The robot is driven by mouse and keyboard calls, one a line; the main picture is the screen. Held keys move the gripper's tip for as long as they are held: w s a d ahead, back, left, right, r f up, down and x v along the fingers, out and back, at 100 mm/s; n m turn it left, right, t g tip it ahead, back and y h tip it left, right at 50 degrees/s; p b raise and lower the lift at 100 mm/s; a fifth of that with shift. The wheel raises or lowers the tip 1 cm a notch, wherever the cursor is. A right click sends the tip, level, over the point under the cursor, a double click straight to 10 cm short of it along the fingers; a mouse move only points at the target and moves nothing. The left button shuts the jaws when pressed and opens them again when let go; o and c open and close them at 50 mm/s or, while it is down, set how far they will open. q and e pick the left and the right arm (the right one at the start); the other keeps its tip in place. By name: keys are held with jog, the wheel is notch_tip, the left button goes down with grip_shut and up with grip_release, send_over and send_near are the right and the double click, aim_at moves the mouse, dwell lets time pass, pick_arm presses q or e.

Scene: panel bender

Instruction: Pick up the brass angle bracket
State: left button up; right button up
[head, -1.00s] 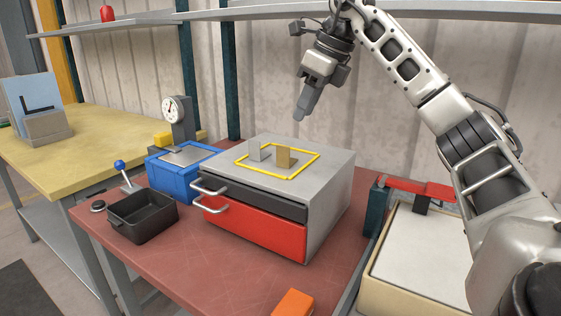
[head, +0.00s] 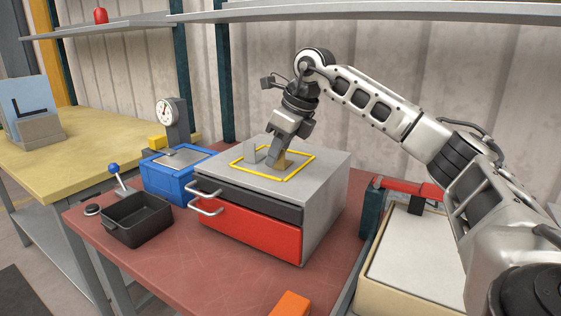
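The brass angle bracket (head: 282,161) stands on top of the grey drawer cabinet (head: 323,162), inside a yellow outlined square. My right gripper (head: 274,161) has its fingers pointing down at the bracket and covers part of it. Its near finger overlaps the bracket's left side in the picture. I cannot tell whether the fingers are closed on it or only around or beside it. My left gripper is not in view.
A blue box with a dial gauge (head: 167,112) and a black bin (head: 137,219) stand left of the cabinet. A red clamp-like part (head: 408,187) over a pale tray is at the right. A shelf (head: 380,12) runs above. The red bench front is mostly clear.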

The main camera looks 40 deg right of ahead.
grip_shut()
jog(key=shift+r, duration=0.1)
